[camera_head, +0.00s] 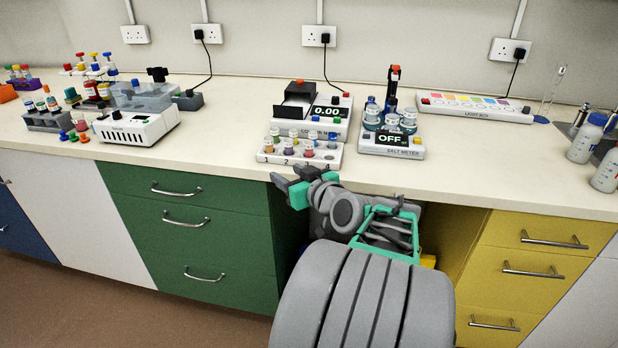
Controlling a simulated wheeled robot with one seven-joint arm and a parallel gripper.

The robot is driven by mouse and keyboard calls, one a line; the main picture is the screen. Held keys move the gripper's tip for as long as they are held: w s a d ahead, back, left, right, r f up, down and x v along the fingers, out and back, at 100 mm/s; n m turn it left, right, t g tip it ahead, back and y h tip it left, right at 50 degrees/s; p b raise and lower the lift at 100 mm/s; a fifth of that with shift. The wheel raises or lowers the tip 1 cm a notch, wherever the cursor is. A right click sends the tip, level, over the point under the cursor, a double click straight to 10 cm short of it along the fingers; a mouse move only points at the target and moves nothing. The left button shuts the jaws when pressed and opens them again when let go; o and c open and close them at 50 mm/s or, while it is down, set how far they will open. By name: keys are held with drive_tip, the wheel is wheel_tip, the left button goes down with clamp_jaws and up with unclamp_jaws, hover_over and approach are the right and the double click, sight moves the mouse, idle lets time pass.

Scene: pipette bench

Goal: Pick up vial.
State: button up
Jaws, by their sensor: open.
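Several small vials with coloured contents stand upright in a white numbered rack (264,157) at the front edge of the bench, left of centre. One vial with red contents (309,150) stands in the rack's front row. The picture does not show which vial the task means. My gripper (287,188) is open and empty, below and just in front of the bench edge, close under the rack. It is apart from the vials.
A colorimeter reading 0.00 (328,113) stands right behind the rack. A white centrifuge-like device (137,128) is further left. The worktop between it and the rack is clear. Green drawers (190,235) are below.

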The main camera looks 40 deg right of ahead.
sight(311, 148)
drive_tip(key=s+d+h, duration=0.1)
drive_tip(key=d, duration=0.1)
drive_tip(key=s+d+r+m+t+h, duration=0.1)
drive_tip(key=d, duration=0.2)
drive_tip(key=s+d+r+t+h, duration=0.1)
drive_tip(key=d, duration=0.1)
drive_tip(key=shift+s+d+m+b, duration=0.25)
drive_tip(key=shift+d+m+b, duration=0.05)
drive_tip(key=shift+m+b, duration=0.1)
drive_tip(key=x, duration=0.7)
drive_tip(key=shift+d+f+p, duration=0.15)
drive_tip(key=shift+p, duration=0.2)
clamp_jaws()
